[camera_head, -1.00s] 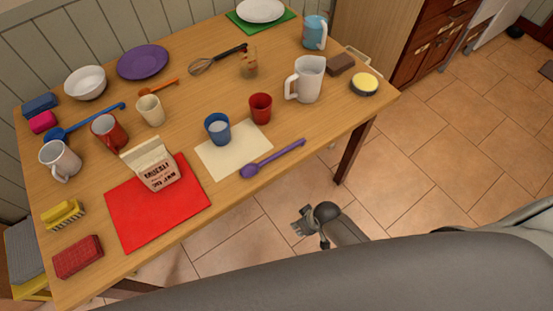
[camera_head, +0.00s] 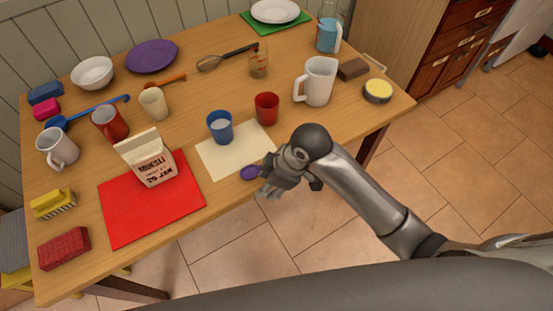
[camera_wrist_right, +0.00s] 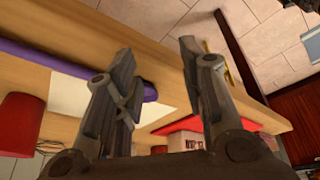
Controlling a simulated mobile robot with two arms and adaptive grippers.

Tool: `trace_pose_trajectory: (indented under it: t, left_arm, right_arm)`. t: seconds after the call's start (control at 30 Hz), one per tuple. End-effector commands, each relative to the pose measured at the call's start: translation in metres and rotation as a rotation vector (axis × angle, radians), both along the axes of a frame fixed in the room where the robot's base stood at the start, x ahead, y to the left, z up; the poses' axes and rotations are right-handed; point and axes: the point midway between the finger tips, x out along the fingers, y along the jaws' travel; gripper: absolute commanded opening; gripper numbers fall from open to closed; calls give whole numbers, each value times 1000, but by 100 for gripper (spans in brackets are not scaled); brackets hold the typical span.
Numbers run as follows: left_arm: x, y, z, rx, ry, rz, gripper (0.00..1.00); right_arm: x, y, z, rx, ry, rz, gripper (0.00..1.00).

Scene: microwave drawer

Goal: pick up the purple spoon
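The purple spoon (camera_head: 250,172) lies at the table's front edge, by the cream sheet. In the right wrist view the gripper (camera_wrist_right: 157,55) is open with a wide gap between the fingers. The spoon (camera_wrist_right: 55,63) runs there from the left edge behind the left finger, its end showing in the gap. I see no grip on it. My left gripper is not in view.
A blue cup (camera_head: 219,128) stands on the cream sheet (camera_head: 225,158), with a red cup (camera_head: 267,107) to the right. A white pitcher (camera_head: 317,82) stands behind my right wrist. A muesli carton (camera_head: 146,158) stands on the red mat (camera_head: 135,221). Floor is clear before the table.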

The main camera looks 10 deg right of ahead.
Motion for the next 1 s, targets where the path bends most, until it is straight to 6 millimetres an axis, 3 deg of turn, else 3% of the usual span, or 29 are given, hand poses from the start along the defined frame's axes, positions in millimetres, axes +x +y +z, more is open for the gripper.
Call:
trace_pose_trajectory:
  t: [0.27, 0.7, 0.87, 1.0]
  left_arm:
    - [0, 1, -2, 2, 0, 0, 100]
    - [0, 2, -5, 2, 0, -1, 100]
    - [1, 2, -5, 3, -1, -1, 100]
    - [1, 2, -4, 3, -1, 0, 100]
  right_arm:
    - [40, -6, 28, -138, -19, 328, 38]
    - [92, -62, 87, -355, 40, 654, 38]
    - [96, -70, 92, -373, 54, 680, 38]
    - [96, -71, 73, -375, 58, 682, 38]
